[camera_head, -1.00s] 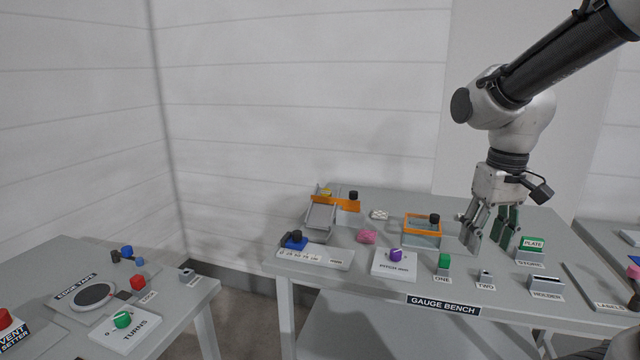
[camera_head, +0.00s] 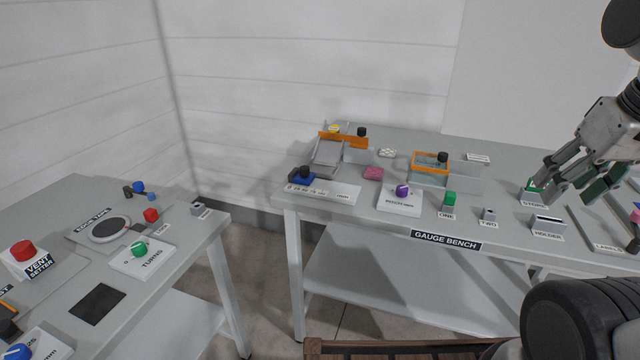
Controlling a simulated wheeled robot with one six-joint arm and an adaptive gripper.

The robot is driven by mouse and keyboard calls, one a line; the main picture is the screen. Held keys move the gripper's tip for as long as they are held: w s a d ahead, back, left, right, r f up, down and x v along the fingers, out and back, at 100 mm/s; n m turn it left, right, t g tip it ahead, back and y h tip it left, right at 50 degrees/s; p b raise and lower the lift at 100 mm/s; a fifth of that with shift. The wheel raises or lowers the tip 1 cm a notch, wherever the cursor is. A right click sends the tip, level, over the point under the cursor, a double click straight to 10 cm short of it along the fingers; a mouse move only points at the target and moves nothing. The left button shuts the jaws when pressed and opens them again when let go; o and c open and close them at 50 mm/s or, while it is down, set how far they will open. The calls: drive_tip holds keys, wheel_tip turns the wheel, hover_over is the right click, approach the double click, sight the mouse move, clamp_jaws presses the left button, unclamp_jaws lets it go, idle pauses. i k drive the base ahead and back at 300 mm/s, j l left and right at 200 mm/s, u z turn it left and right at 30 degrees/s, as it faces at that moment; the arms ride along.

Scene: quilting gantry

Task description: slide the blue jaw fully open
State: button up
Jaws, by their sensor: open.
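The blue jaw (camera_head: 303,179) is a small blue block with a black knob on top. It sits at the left end of a pale scale strip (camera_head: 335,190) marked with numbers and "mm", at the front left of the gauge bench (camera_head: 375,236). My gripper (camera_head: 572,193) is at the right side of the view, over the right part of the bench near the green "STORE" block (camera_head: 530,188). It is open, with its fingers apart and nothing seen between them. It is far to the right of the blue jaw and does not touch it.
An orange-barred ramp (camera_head: 343,141) stands behind the blue jaw. A pink block (camera_head: 373,173), a purple knob (camera_head: 402,191) and an orange-framed box (camera_head: 431,163) lie between the jaw and my gripper. A second table (camera_head: 85,265) with knobs stands at left, across a floor gap.

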sight(304, 177)
drive_tip(key=i+j, duration=0.35)
drive_tip(key=i+j+u, duration=0.15)
drive_tip(key=i+j, duration=0.15)
drive_tip(key=i, duration=0.15)
